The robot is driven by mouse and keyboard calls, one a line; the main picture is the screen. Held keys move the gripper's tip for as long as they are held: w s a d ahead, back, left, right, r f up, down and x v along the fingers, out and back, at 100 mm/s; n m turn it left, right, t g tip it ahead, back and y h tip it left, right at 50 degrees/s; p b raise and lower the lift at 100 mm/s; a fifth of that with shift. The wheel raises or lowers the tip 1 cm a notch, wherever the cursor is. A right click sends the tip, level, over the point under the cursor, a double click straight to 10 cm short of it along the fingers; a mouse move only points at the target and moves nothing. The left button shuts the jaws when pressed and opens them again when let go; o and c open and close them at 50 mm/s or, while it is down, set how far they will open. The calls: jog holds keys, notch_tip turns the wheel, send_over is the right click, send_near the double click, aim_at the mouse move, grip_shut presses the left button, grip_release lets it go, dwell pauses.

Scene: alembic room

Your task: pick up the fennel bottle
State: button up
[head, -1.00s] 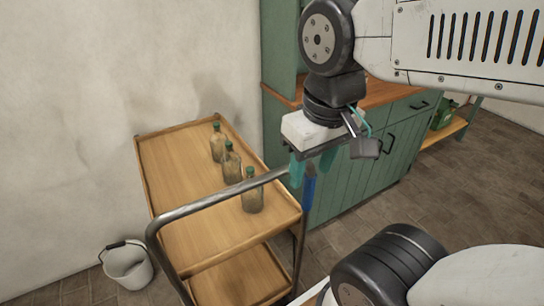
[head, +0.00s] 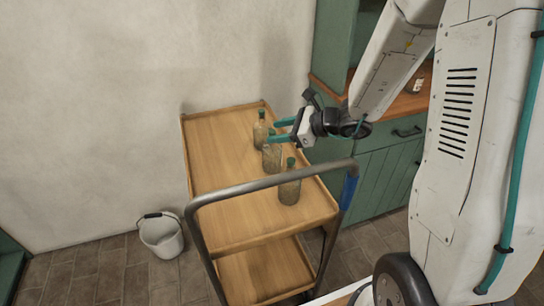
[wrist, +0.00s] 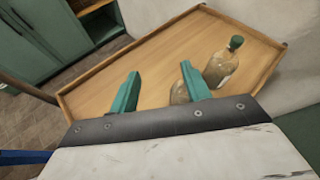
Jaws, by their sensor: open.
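Three similar glass bottles with green caps stand upright in a row on the wooden cart top: a far bottle (head: 260,130), a middle bottle (head: 272,155) and a near bottle (head: 289,188). I cannot read any label, so I cannot tell which holds fennel. My gripper (head: 276,131) is open and empty, its teal fingers pointing left beside the far and middle bottles. In the wrist view, one bottle (wrist: 222,70) stands beyond the right finger.
The cart (head: 215,185) has a raised wooden rim and a grey metal handle (head: 235,190) across its near side. A white bucket (head: 161,236) stands on the floor to the left. Green cabinets (head: 385,170) stand to the right. The cart top's left half is clear.

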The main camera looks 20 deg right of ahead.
aim_at(272, 151)
jog(key=w+f+m, duration=0.1)
jog(key=w+f, duration=0.1)
jog(key=w+f+m+t, duration=0.1)
jog(key=w+f, duration=0.1)
jog(key=w, duration=0.1)
jog(key=w+a+f+m+h, duration=0.1)
jog(key=w+f, duration=0.2)
jog(key=shift+f+m+t, duration=0.1)
jog(key=shift+m+t, duration=0.3)
grip_shut()
